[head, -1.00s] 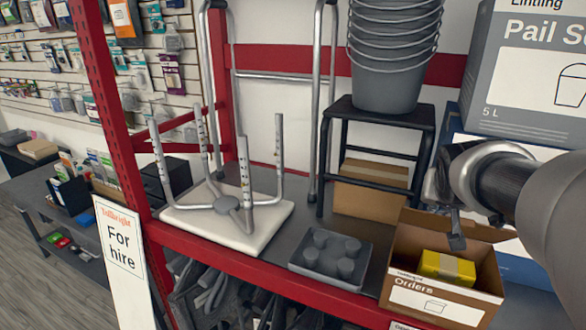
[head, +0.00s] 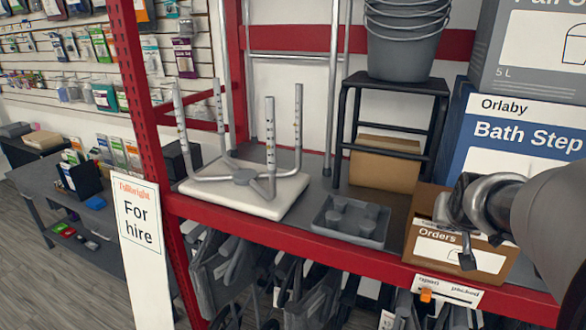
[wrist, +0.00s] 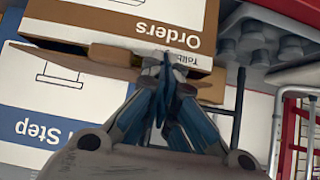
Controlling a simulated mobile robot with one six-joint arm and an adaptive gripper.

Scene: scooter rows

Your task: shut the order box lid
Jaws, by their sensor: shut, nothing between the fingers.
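The brown order box (head: 425,248), labelled "Orders", stands on the red-edged shelf at the right in the head view. Its top looks open, with a raised brown panel behind, but my arm hides much of the opening. My gripper (head: 466,260) is shut and empty, pointing down in front of the box's label side. In the wrist view, the box's printed front (wrist: 140,22) appears upside down above my shut gripper (wrist: 162,62). The fingertips overlap the box's edge there; I cannot tell whether they touch it. A brown flap shows beside them.
A grey tray with round cups (head: 350,221) stands left of the box. A black step stool (head: 394,88) with stacked buckets (head: 402,45) and a Bath Step box (head: 520,135) stand behind. A label with an orange slider (head: 426,295) is on the shelf edge.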

